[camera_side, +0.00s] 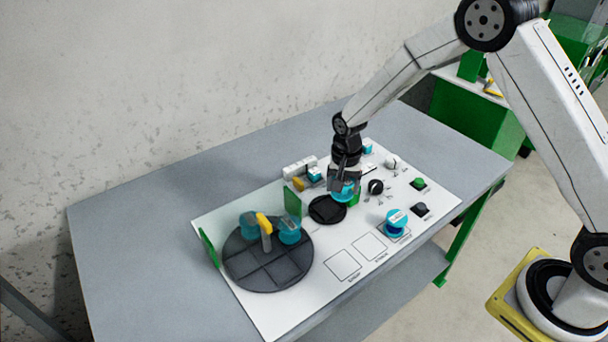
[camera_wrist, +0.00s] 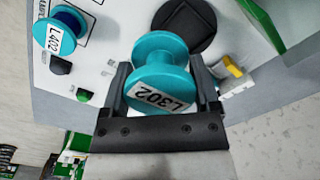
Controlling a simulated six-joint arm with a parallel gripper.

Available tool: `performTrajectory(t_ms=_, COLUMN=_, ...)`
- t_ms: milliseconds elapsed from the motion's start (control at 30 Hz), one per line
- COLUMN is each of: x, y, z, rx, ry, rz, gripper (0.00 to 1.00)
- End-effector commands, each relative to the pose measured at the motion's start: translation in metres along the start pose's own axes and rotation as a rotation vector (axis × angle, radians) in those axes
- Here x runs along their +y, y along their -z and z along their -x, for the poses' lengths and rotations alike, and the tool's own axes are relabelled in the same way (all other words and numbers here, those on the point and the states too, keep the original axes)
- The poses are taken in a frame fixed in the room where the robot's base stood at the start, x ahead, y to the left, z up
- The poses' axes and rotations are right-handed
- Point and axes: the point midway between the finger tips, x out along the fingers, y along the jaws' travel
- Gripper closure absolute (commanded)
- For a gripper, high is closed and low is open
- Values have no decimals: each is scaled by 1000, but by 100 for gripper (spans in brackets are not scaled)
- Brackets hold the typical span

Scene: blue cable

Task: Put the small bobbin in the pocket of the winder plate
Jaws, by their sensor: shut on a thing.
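My gripper (camera_side: 344,187) is shut on a cyan bobbin (camera_wrist: 165,84) labelled L302. The bobbin sits between the two fingers in the wrist view, and its cyan edge shows under the gripper in the side view. A small black round plate (camera_side: 327,209) with a square pocket lies on the white board just left of and nearer than the held bobbin. In the wrist view this plate (camera_wrist: 205,14) is beyond the bobbin, partly hidden by it, and its visible pocket looks empty. How high the bobbin is above the board is hard to tell.
A larger dark disc (camera_side: 268,270) carries two cyan bobbins and a yellow-topped post. Another bobbin (camera_side: 396,222), labelled L402, stands on the board at right. Green upright panels (camera_side: 292,201) and (camera_side: 208,248), a black knob (camera_side: 375,187) and buttons stand nearby. Two outlined squares at the front are bare.

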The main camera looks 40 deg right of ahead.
Motion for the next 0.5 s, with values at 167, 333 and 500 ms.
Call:
performTrajectory(t_ms=167, x=-10, y=10, z=-20, rx=-2, ry=-2, rz=0, gripper=88)
performTrajectory(t_ms=333, x=-21, y=20, z=-37, rx=-1, ry=-2, rz=0, gripper=88)
performTrajectory(t_ms=500, x=-28, y=26, z=-48, rx=-1, ry=-2, rz=0, gripper=88)
